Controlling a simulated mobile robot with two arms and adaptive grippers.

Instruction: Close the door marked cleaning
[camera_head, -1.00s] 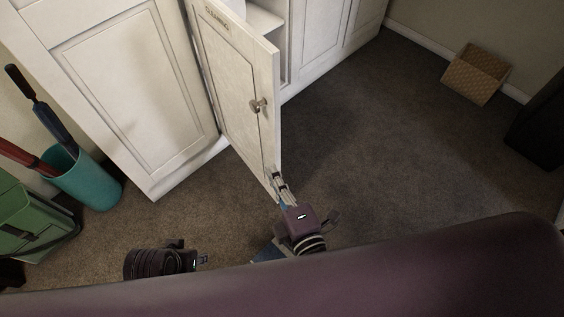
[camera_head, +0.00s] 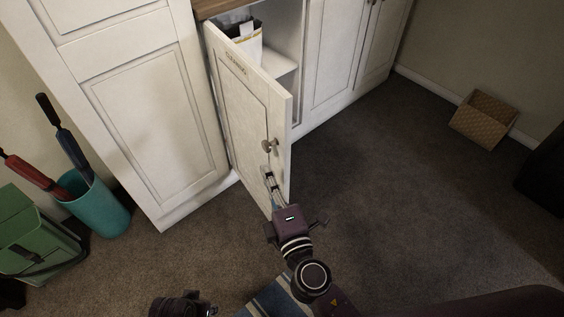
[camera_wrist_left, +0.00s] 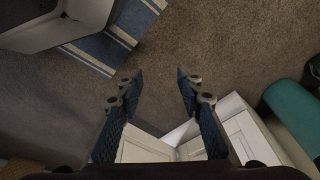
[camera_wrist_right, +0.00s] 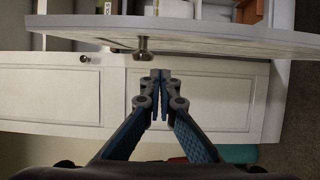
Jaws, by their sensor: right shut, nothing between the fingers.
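The white door marked CLEANING (camera_head: 240,110) stands open, swung out from the cabinet, with its label near the top and a round knob (camera_head: 270,145) near its free edge. My right gripper (camera_head: 268,176) is shut and empty, at the labelled outer face just below the knob. In the right wrist view the shut fingertips (camera_wrist_right: 160,76) lie just below the knob (camera_wrist_right: 143,46) in the picture; contact with the door (camera_wrist_right: 215,35) cannot be told. My left gripper (camera_wrist_left: 155,75) is open and empty over the carpet, only partly visible at the bottom of the head view.
Behind the door is an open cupboard with a shelf (camera_head: 283,65) and a white container (camera_head: 247,42). A teal bin (camera_head: 98,208) with umbrellas and a green bag (camera_head: 35,240) stand left. A woven box (camera_head: 483,120) is far right. Carpet right of the door is clear.

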